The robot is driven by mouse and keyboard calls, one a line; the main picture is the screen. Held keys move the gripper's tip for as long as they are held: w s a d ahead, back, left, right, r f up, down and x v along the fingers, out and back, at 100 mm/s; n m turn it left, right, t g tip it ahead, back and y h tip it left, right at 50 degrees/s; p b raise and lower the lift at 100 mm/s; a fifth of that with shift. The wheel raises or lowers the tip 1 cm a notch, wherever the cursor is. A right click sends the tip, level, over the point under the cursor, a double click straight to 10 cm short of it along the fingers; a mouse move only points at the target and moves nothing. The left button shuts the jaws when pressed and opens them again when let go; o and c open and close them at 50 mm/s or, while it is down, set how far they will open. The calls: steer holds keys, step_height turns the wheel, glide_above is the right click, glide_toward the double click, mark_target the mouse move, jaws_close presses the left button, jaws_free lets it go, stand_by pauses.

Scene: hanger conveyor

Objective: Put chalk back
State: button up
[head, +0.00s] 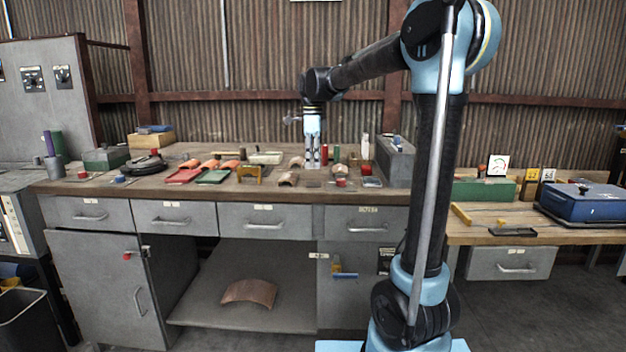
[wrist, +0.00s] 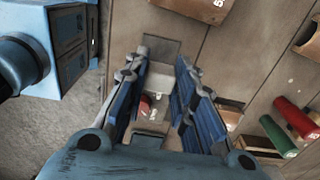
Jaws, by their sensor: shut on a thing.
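My gripper (head: 313,163) points straight down over the back middle of the grey workbench (head: 245,194). A small red and white item (wrist: 145,105) shows between the fingers. No other chalk can be told apart at this size.
A grey box (head: 395,160) stands farther right. Small items crowd the bench top.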

mark_target(313, 184)
steer(key=shift+d+f, duration=0.1)
steer(key=shift+f, duration=2.85)
steer(key=o, duration=0.9)
step_height(313, 184, up, 12)
steer(key=shift+r, duration=0.1)
